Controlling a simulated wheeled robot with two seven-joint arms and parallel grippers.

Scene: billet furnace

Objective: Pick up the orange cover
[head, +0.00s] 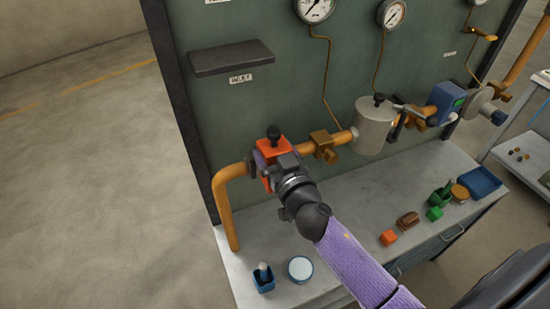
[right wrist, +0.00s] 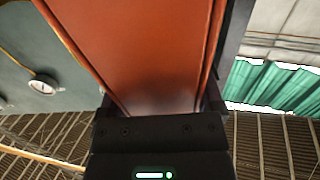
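The orange cover (head: 274,146) sits around the pipe at the left part of the panel, with a black knob on top. My right gripper (head: 270,165) is right at the front of it, its fingers around the cover's sides. In the right wrist view the orange cover (right wrist: 145,45) fills the space in front of the palm. A dark finger lies close along its right side; the left finger is mostly hidden. I cannot tell whether the fingers press on it. My left gripper is not in view.
The orange pipe (head: 226,205) bends down to the bench at left. A grey cylinder (head: 374,127) and a blue box (head: 446,100) sit along the pipe line. A blue cup (head: 263,281), a white-topped jar (head: 300,269) and a small orange block (head: 388,237) stand on the bench.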

